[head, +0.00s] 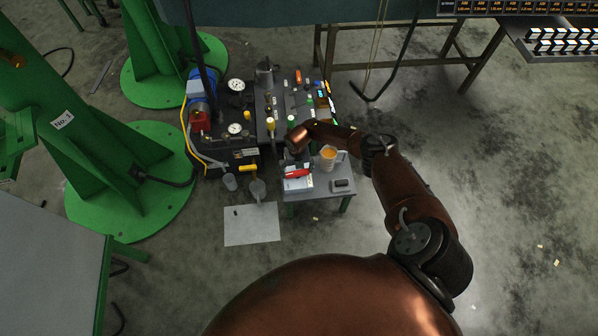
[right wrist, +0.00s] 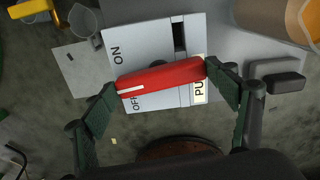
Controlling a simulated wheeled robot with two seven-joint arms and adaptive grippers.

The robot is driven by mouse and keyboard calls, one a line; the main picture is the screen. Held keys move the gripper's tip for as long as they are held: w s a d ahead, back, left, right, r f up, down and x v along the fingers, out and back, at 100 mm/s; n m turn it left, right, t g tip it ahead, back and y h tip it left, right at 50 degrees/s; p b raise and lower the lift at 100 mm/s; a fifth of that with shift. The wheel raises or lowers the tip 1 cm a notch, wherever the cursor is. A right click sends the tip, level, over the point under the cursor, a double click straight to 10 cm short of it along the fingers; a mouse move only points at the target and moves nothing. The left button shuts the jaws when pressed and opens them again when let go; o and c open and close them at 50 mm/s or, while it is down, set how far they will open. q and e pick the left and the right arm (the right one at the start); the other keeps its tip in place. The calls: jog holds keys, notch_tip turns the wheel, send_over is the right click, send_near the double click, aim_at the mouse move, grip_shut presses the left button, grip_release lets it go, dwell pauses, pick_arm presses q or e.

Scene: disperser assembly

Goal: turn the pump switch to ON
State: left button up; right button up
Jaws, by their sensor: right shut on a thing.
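The pump switch is a pale box (right wrist: 165,38) marked ON and OFF, with a long red handle (right wrist: 160,75) across it. The white mark on the handle's left end lies between the two labels, nearer OFF. My right gripper (right wrist: 162,80) has one dark finger at each end of the handle and is shut on it. In the head view the pale box (head: 298,186) and the red handle (head: 297,173) are on a small grey table, below my right gripper (head: 298,163). My left gripper is not in view.
A beaker of orange liquid (head: 328,153) and a small dark block (head: 342,185) stand right of the switch. A yellow handle (head: 248,168) and clear cups (head: 257,187) are at the left. A pump with gauges (head: 235,129) stands behind. A pale sheet (head: 252,225) lies on the floor.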

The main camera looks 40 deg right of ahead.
aim_at(297, 173)
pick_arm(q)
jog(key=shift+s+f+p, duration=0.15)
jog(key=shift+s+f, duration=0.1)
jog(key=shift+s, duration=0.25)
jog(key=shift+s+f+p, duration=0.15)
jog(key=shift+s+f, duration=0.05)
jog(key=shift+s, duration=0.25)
pick_arm(e)
jog(key=shift+a+m, duration=0.1)
jog(key=shift+m, duration=0.6)
jog(key=o, duration=1.2)
jog(key=shift+c, duration=0.2)
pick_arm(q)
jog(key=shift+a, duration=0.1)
pick_arm(e)
jog(key=shift+r, duration=0.1)
notch_tip(297, 173, up, 12)
